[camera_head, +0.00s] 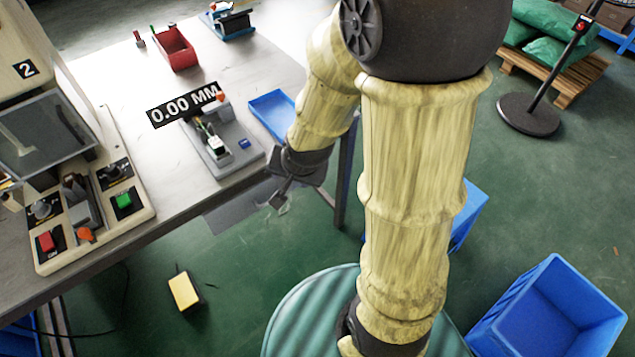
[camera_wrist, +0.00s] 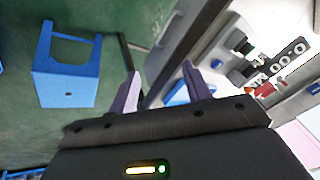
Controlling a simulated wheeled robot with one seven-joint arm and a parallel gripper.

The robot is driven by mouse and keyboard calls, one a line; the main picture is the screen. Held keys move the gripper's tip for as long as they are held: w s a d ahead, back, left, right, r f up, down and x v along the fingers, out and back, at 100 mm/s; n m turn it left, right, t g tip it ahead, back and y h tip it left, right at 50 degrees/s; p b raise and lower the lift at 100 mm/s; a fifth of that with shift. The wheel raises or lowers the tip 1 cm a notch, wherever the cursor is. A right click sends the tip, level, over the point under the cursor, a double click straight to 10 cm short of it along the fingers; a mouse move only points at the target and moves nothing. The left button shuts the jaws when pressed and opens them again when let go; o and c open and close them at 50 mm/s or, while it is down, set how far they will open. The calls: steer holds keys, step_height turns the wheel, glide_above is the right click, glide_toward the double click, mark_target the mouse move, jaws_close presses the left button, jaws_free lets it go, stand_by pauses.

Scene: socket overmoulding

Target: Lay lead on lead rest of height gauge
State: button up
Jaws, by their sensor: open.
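The height gauge (camera_head: 232,155) is a grey block on the table, with a "0.00 MM" readout (camera_head: 183,105) floating above it. A small white and green piece (camera_head: 213,143) shows on the gauge; I cannot tell whether it is the lead or a part of the gauge. The gauge also shows at the right of the wrist view (camera_wrist: 232,42). My gripper (camera_head: 280,202) is open and appears empty, past the table's front edge and right of the gauge. Its two spread fingers show in the wrist view (camera_wrist: 160,75). I cannot make out the lead rest.
A shallow blue tray (camera_head: 270,112) lies right of the gauge. A press machine (camera_head: 122,222) stands at the left. A red bin (camera_head: 175,48) and a blue fixture (camera_head: 232,22) are at the back. Blue crates (camera_head: 550,310) stand on the floor.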

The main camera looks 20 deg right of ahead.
steer(key=s+d+r+n+g, duration=0.2)
steer(key=s+d+r+n, duration=0.1)
steer(key=s+n, duration=0.3)
steer(key=shift+d+h, duration=0.35)
steer(key=shift+h, duration=0.05)
